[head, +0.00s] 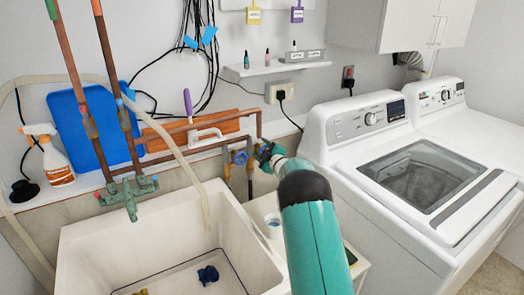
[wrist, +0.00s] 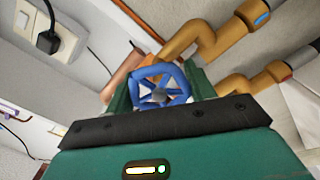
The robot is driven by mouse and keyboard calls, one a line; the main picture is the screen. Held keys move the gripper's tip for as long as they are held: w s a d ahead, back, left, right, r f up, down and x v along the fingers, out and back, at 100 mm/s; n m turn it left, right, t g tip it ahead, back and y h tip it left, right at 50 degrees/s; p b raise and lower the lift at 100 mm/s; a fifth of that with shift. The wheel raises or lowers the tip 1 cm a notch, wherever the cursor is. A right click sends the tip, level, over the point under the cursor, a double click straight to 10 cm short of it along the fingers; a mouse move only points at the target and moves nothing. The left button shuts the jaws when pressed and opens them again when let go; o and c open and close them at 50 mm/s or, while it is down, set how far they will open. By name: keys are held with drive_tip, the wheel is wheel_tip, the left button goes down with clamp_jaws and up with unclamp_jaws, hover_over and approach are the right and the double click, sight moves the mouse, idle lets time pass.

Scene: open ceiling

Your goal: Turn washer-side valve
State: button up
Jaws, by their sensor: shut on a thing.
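A round blue valve handle (wrist: 146,74) with spokes shows in the middle of the wrist view. My gripper (wrist: 160,88) is shut on it, with one dark green finger on each side of the wheel. In the head view my gripper (head: 267,154) is at the copper pipes between the sink and the washer, and it hides the valve it holds. Another blue valve (head: 240,158) sits on the pipe just to its left. The white washer (head: 335,130) stands to the right of my gripper.
A white utility sink (head: 100,235) with a green faucet (head: 130,193) is at left. A pale hose (head: 180,155) hangs into it. Copper pipes (wrist: 190,40) run close to my gripper. A shelf (head: 275,69) and black plug (wrist: 48,42) are on the wall.

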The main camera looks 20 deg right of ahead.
drive_tip(key=shift+f+m, duration=0.1)
drive_tip(key=shift+m, duration=0.4)
drive_tip(key=o, duration=1)
drive_tip(key=shift+c, duration=0.2)
drive_tip(key=s+d, duration=0.2)
drive_tip(key=s, duration=1.1)
drive_tip(key=shift+s+d, duration=0.3)
